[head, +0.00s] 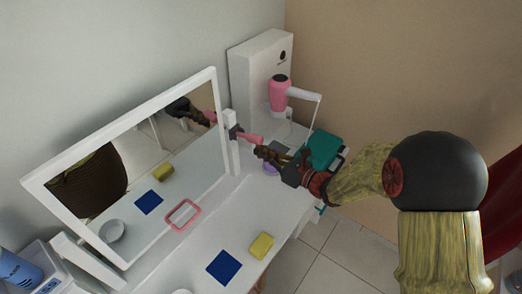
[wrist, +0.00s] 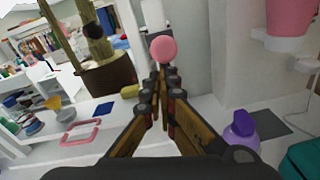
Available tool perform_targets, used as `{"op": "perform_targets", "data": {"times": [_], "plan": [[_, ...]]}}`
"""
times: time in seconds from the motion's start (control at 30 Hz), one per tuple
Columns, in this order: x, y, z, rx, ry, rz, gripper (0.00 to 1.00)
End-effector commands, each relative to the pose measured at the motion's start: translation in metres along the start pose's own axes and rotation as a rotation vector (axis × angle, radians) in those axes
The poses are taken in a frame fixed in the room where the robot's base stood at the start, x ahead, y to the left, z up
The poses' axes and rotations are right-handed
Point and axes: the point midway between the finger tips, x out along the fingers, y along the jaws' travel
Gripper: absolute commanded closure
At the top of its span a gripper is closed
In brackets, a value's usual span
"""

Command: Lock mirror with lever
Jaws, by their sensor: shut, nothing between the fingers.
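The white-framed mirror (head: 145,165) stands tilted on the white table, on two white posts. A pink lever (head: 250,138) sticks out beside the right post (head: 231,145). In the wrist view its round pink end (wrist: 163,49) shows just beyond my fingertips. My gripper (head: 262,152) is shut and empty, with its tips close to the lever in the head view. The wrist view shows the fingers (wrist: 160,76) together at the tips, pointing at the pink end. I cannot tell whether they touch it.
A pink hair dryer (head: 279,94) hangs by a white box (head: 260,70) behind my gripper. A teal item (head: 323,150) and a purple bottle (wrist: 240,132) are close by. A blue cloth (head: 224,267), yellow sponge (head: 261,246) and pink frame (head: 182,214) lie on the table (head: 215,225).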

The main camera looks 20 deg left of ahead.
Motion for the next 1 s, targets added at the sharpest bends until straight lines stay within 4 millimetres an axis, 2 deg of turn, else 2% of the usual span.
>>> {"op": "perform_targets", "data": {"times": [0.03, 0.3, 1.0], "plan": [[-0.001, 0.002, 0.009, -0.002, 0.014, -0.003, 1.00], [-0.002, 0.005, 0.029, -0.010, 0.151, -0.029, 1.00], [0.007, 0.014, 0.072, -0.030, 0.565, -0.108, 1.00]]}}
